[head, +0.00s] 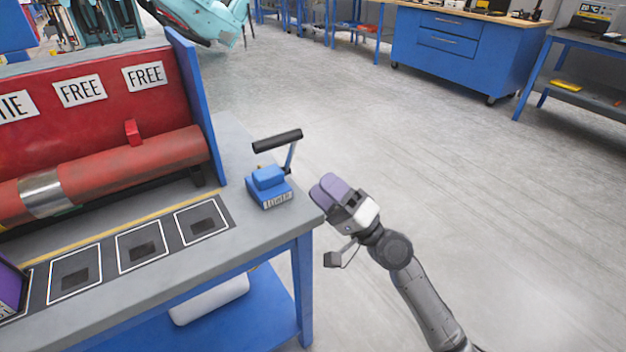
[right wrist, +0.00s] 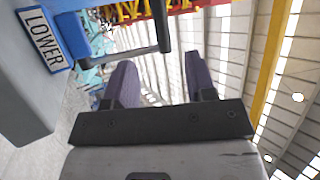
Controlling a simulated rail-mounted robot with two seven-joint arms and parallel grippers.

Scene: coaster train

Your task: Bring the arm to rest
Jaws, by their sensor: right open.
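My right gripper (head: 326,187) is off the right end of the grey workbench top (head: 250,236), over the floor side. Its two purple fingers stand apart with nothing between them; in the right wrist view the open gap (right wrist: 161,78) shows too. A blue lever box (head: 268,190) with a black-handled lever (head: 277,141) sits on the bench's right end, left of the gripper and apart from it. In the right wrist view its label plate (right wrist: 40,38) reads LOWER. My left gripper is not in view.
A red panel (head: 100,100) with FREE signs stands above a red cylinder (head: 120,168) on the bench. Framed dark pads (head: 141,248) line the front. Open grey floor (head: 480,190) lies right; a blue cabinet (head: 460,50) stands far back.

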